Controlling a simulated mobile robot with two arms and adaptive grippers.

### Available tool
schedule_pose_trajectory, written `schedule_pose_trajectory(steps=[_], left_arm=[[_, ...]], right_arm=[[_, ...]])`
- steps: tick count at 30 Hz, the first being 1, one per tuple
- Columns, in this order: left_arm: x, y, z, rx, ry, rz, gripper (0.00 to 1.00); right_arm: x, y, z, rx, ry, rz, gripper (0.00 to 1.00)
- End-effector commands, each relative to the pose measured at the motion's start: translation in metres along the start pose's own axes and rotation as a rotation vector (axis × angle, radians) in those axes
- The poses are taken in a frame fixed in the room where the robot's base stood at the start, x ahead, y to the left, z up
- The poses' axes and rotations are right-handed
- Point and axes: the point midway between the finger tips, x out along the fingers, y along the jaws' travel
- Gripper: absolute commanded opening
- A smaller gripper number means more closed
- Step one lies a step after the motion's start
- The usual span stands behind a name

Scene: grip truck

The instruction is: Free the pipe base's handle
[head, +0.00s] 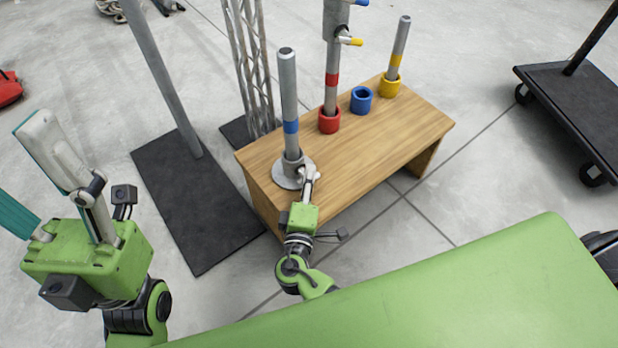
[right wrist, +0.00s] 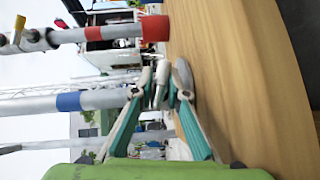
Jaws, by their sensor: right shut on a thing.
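A grey round pipe base (head: 283,180) sits at the near left end of the wooden table. A grey pipe with a blue band (head: 289,100) stands upright in it, and the pipe also shows in the right wrist view (right wrist: 100,99). My right gripper (head: 309,174) is at the near right side of the base, shut on its handle. The fingers mostly hide the handle. In the right wrist view, the fingertips (right wrist: 171,82) are close together around a small grey piece. My left gripper (head: 25,170) is raised at the far left, fingers spread, empty.
The wooden table (head: 410,125) also holds a red holder (head: 329,121) with a pipe, an empty blue holder (head: 361,100) and a yellow holder (head: 389,86) with a pipe. A dark stand plate (head: 200,215) lies left of the table. A black cart (head: 575,115) stands at right.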

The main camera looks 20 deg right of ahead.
Motion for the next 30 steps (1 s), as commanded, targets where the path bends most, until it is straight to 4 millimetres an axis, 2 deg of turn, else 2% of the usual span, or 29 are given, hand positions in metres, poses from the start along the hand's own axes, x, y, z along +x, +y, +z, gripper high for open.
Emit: schedule_pose_trajectory(steps=[9, 10, 11, 21, 26, 30], left_arm=[[0.0, 0.0, 0.0, 0.0, -0.001, 0.0, 0.58], [0.0, 0.0, 0.0, 0.0, -0.001, 0.0, 0.58], [0.0, 0.0, 0.0, 0.0, -0.001, 0.0, 0.58], [0.001, -0.001, -0.001, 0.002, 0.001, 0.0, 0.58], [0.001, -0.001, 0.0, 0.001, 0.001, 0.0, 0.58], [0.0, 0.0, 0.0, 0.001, 0.0, 0.0, 0.58]], right_arm=[[0.001, 0.002, -0.003, 0.002, 0.007, 0.003, 0.0], [0.001, 0.002, -0.003, 0.002, 0.007, 0.003, 0.17], [0.001, 0.002, -0.003, 0.002, 0.007, 0.002, 0.22], [-0.001, 0.0, -0.001, 0.001, 0.003, 0.0, 0.22], [-0.018, -0.001, -0.001, 0.0, 0.005, -0.001, 0.22], [-0.048, -0.001, -0.001, 0.0, 0.005, -0.003, 0.22]])
